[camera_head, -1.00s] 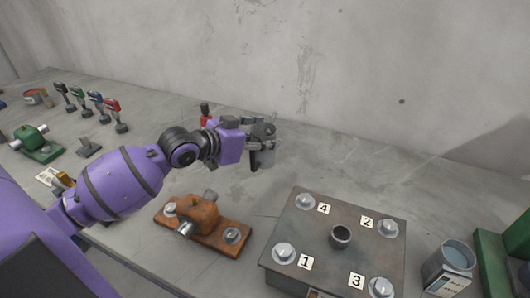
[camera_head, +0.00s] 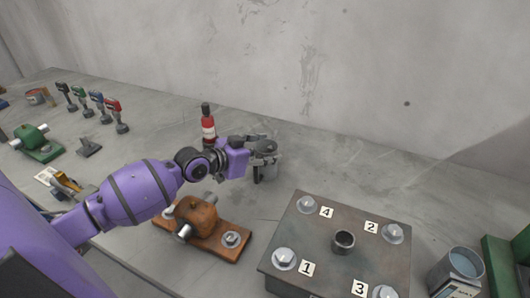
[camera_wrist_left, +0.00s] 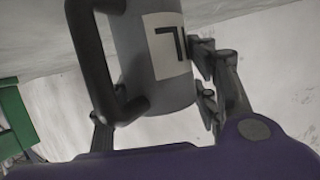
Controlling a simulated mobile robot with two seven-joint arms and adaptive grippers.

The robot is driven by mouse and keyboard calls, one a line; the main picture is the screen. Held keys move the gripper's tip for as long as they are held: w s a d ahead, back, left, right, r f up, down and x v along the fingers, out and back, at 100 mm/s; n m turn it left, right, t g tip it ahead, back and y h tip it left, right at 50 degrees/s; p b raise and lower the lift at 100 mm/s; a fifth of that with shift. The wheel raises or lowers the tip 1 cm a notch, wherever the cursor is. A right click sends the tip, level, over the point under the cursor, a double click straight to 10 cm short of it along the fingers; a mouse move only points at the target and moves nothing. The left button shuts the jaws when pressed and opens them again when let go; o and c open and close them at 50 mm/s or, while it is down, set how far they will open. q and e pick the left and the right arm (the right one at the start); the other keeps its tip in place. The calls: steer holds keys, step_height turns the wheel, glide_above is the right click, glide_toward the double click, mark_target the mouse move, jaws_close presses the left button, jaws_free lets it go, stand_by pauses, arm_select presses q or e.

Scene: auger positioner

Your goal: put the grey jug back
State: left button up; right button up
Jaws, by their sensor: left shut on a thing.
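The grey jug (camera_wrist_left: 140,55) has a black handle and a pale label with a dark mark, and it fills the middle of the left wrist view. My left gripper (camera_wrist_left: 158,95) is shut on the jug's body, with fingers on both sides. In the head view my left gripper (camera_head: 264,152) hangs over the bench behind the numbered block, and mostly hides the jug. I cannot tell whether the jug touches the bench. My right gripper is not in view.
A metal block (camera_head: 310,240) with numbered bolts stands in front, right of an orange device on a wooden base (camera_head: 232,251). A red bottle (camera_head: 208,130) stands behind my left wrist. A metal can (camera_head: 440,272) is at the right. The bench (camera_head: 370,180) behind the block is clear.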

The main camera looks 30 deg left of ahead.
arm_select(q)
steer(key=shift+f, duration=0.1)
steer(key=o, duration=1.5)
steer(key=shift+f, duration=0.1)
steer(key=shift+c, duration=0.2)
steer(key=o, duration=0.4)
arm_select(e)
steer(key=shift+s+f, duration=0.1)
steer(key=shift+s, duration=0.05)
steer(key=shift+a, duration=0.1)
arm_select(q)
steer(key=shift+r, duration=0.35)
steer(key=v, duration=0.6)
steer(key=shift+s+a+f, duration=0.15)
steer(key=shift+s, duration=0.1)
steer(key=shift+s+a+r, duration=0.15)
steer(key=shift+s+r, duration=0.05)
steer(key=shift+s, duration=0.2)
